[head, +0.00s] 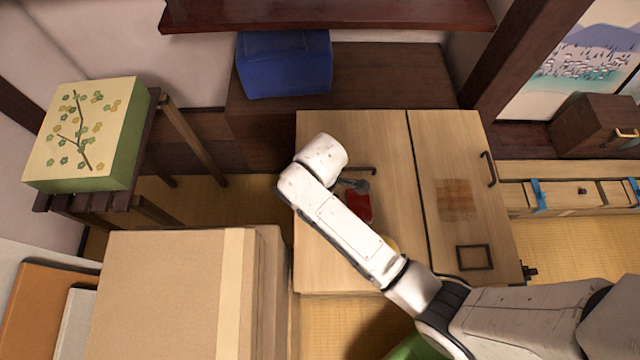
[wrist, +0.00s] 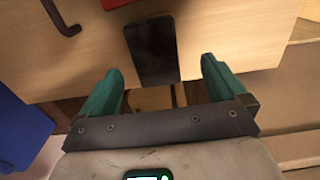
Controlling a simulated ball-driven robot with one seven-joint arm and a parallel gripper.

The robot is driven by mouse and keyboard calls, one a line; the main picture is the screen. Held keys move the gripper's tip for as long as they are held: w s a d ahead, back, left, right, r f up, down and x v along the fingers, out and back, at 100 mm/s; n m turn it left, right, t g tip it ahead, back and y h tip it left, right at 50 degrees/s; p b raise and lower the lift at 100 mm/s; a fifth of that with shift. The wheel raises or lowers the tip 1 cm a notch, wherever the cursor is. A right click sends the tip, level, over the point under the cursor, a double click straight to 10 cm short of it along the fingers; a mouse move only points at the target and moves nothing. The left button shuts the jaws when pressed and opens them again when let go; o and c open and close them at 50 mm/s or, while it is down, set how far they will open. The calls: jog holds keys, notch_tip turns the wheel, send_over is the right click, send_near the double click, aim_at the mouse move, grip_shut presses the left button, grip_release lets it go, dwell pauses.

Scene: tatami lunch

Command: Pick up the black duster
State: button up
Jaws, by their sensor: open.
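The black duster (wrist: 152,48) shows in the wrist view as a dark oblong block on a light wooden top. Its lower end is close to the edge of that top. My gripper (wrist: 161,66) has two teal fingers spread wide, with nothing held between them. The duster is ahead of the fingers, roughly centred in the gap and slightly nearer the left finger. How far it is below the fingertips is unclear. In the head view the duster and the fingers do not show; my white arm covers that area.
A red object (head: 358,206) is on the light wooden cabinet (head: 385,130), also at the wrist view's top edge. A dark handle (head: 362,169) is close by. A blue box (head: 285,65) stands behind, cardboard boxes (head: 165,290) at front left, a patterned box (head: 85,135) on a stand.

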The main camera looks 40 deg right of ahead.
jog(key=shift+w+d+f+b, duration=0.1)
jog(key=shift+f+b, duration=0.15)
jog(key=shift+f, duration=1.15)
jog(key=shift+w+d+f+b, duration=0.1)
jog(key=shift+f+b, duration=0.1)
jog(key=shift+f, duration=1.15)
jog(key=c, duration=1.2)
jog(key=shift+r, duration=0.1)
